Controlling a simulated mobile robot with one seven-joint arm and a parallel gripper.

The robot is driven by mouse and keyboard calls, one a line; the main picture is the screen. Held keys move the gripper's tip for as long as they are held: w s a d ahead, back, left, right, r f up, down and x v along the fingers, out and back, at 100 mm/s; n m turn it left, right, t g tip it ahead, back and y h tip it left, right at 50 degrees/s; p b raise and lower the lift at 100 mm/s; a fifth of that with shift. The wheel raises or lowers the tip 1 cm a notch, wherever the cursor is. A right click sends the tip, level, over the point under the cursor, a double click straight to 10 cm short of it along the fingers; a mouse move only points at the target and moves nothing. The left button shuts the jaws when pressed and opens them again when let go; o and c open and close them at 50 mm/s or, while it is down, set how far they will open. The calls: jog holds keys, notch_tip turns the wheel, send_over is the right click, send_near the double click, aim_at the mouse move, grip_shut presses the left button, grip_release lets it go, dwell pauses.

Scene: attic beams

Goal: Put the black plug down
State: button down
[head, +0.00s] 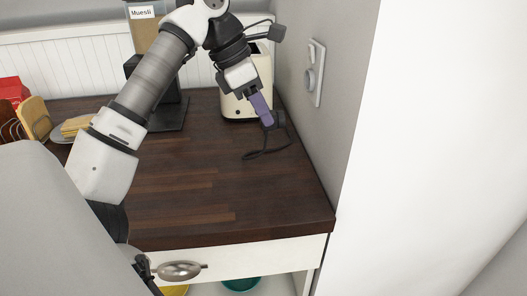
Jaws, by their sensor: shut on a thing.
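My gripper (267,121) has purple fingers and is shut on the black plug (279,118). They are at the right side of the dark wooden counter (200,180), in front of the toaster and close to the right wall. The plug is small and partly hidden by the fingers. Its black cord (262,154) hangs in a loose loop below it, over the counter. I cannot tell whether the plug touches the counter.
A cream toaster (232,107) stands behind my gripper. A wall socket (316,72) is on the right wall. A Muesli dispenser (144,37) stands at the back. Toast slices (36,115) and a red item (12,90) sit at the left. The counter's middle and front are clear.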

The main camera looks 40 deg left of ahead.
notch_tip(320, 180, down, 9)
jog(key=shift+s+d, duration=0.1)
jog(key=shift+f+b, duration=0.6)
jog(key=shift+f, duration=0.3)
jog(key=c, duration=1.4)
grip_release()
jog(key=shift+o, duration=1.3)
jog(key=shift+f, duration=0.1)
jog(key=shift+o, duration=0.4)
jog(key=shift+r, duration=0.2)
jog(key=shift+r+p, duration=0.4)
jog(key=shift+p, duration=0.05)
jog(key=v, duration=1.2)
jog(key=shift+r, duration=0.25)
